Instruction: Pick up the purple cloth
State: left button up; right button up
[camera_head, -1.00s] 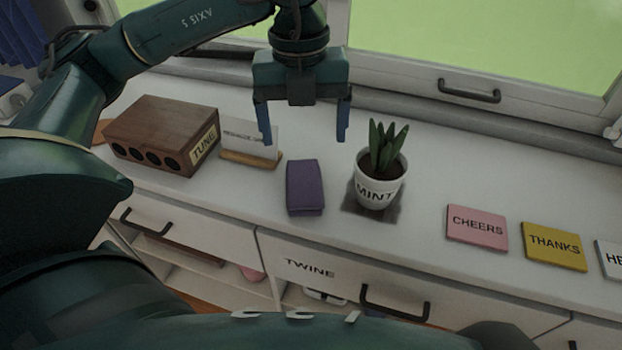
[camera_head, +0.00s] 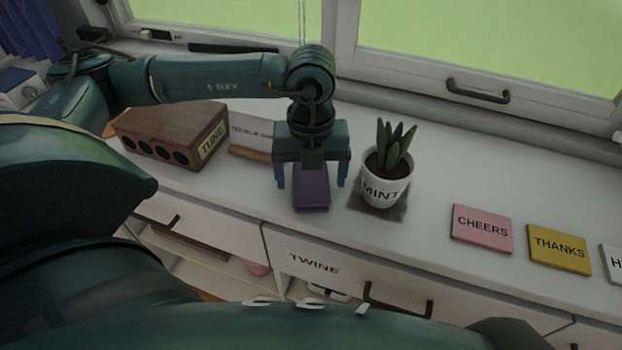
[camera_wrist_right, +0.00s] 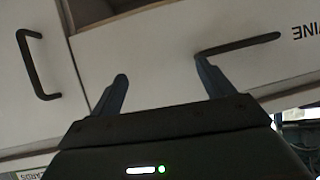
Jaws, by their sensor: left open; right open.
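The purple cloth (camera_head: 311,192), a folded block, lies on the white countertop between the card holder and the potted plant. My left gripper (camera_head: 312,178) is open above it, fingers pointing down, one on either side of the cloth. The gripper body hides the cloth's far part. I cannot tell whether the fingers touch it. My right gripper (camera_wrist_right: 163,88) shows only in the right wrist view. It is open and empty, in front of the white drawer fronts.
A white pot marked MINT (camera_head: 383,188) stands close to the right of my left gripper. A wooden box marked TUNE (camera_head: 170,135) and a card in a wooden holder (camera_head: 252,152) are to the left. Pink CHEERS (camera_head: 481,229) and yellow THANKS (camera_head: 559,249) cards lie farther right.

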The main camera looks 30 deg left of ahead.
pick_arm(q)
jog(key=shift+f, duration=0.3)
jog(key=shift+c, duration=0.6)
jog(key=c, duration=0.9)
jog(key=shift+r, duration=0.1)
jog(key=shift+c, duration=0.2)
